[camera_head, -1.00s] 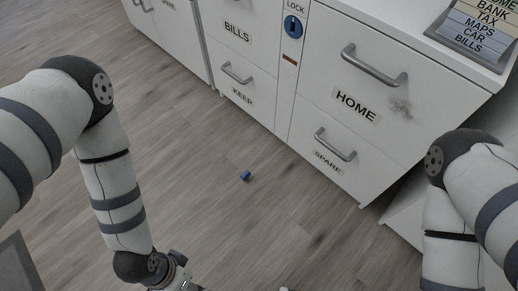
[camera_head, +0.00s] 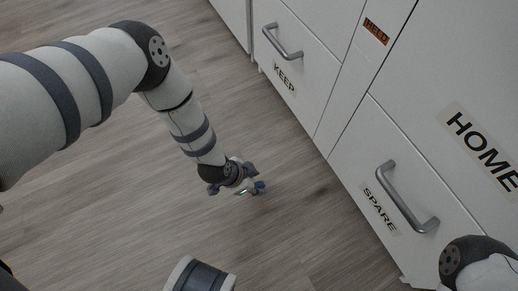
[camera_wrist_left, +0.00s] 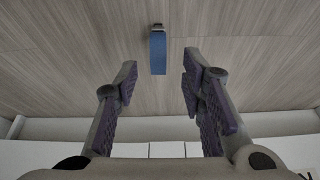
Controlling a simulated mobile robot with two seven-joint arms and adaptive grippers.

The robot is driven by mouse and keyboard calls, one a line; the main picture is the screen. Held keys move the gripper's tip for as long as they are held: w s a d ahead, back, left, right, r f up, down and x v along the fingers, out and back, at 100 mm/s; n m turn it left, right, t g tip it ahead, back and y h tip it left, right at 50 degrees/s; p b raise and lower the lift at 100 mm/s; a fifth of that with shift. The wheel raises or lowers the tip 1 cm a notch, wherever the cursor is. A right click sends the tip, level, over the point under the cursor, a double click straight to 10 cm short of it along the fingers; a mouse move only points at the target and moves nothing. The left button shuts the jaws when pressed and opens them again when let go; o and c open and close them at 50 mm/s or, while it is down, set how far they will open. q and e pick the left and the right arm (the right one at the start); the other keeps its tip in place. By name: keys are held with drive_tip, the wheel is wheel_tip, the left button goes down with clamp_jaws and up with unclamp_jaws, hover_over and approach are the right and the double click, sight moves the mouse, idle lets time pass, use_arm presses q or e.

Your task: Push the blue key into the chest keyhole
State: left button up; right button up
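The blue key (camera_head: 260,186) lies on the wood floor in front of the cabinet. It shows as a small blue block in the left wrist view (camera_wrist_left: 158,54), at the top centre. My left gripper (camera_head: 251,184) is low over the floor right by the key. In the wrist view its two fingers (camera_wrist_left: 160,72) are apart, with the key in line with the gap at their tips and no finger visibly touching it. The chest keyhole is outside both current views. My right gripper is out of view.
The white cabinet stands to the right, with the KEEP drawer handle (camera_head: 284,42) and SPARE drawer handle (camera_head: 404,200) sticking out. A HOME label (camera_head: 482,150) and a small red label (camera_head: 376,31) are on its front. Floor (camera_head: 100,225) left of the gripper is clear.

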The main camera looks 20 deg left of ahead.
sight(257, 184)
use_arm(q)
drive_tip(key=b+x, duration=0.1)
drive_tip(key=x, duration=0.2)
drive_tip(key=shift+d+f, duration=0.1)
drive_tip(key=shift+f, duration=0.05)
drive_tip(key=shift+c, duration=0.3)
clamp_jaws()
